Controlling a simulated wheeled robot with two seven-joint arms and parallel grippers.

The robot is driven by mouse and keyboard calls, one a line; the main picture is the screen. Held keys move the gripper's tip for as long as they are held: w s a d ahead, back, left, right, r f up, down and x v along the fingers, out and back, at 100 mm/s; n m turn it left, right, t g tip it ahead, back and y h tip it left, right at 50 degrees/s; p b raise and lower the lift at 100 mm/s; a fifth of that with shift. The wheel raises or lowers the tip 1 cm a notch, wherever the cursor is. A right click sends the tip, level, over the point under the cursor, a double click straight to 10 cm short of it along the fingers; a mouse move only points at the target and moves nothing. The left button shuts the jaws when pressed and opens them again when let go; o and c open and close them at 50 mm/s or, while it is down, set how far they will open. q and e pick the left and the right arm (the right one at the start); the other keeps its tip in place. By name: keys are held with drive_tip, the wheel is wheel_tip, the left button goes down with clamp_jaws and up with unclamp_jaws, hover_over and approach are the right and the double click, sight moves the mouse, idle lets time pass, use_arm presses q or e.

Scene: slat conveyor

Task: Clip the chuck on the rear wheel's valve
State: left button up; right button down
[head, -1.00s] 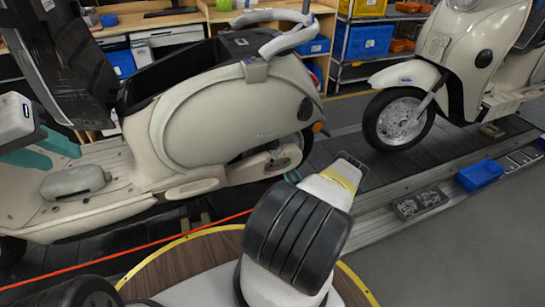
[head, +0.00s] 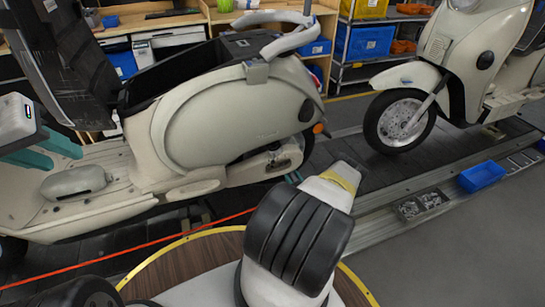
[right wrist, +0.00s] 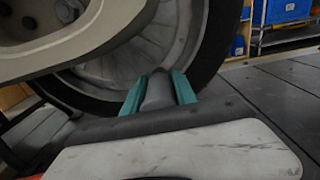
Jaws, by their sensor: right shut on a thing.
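The cream scooter (head: 215,125) stands on the slat conveyor. Its rear wheel (right wrist: 205,45) fills the upper part of the right wrist view, with a grey rim and black tyre. My right gripper (right wrist: 158,92) has its teal fingers shut on the grey chuck (right wrist: 156,95), close in front of the rim. My left gripper (head: 40,150) is at the left edge, fingers apart and empty.
A red hose (head: 130,252) runs across the lower left. A round wooden table top (head: 185,268) lies in front of me. A second scooter (head: 465,60) stands at the right. A blue bin (head: 482,177) and a parts tray (head: 423,204) sit beside the conveyor. Shelving stands behind.

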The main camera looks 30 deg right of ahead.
drive_tip(key=shift+w, duration=0.15)
drive_tip(key=c, duration=0.9)
unclamp_jaws()
drive_tip(key=s, duration=0.7)
drive_tip(key=shift+s+a, duration=0.35)
drive_tip(key=shift+a, duration=0.05)
drive_tip(key=shift+s, duration=0.1)
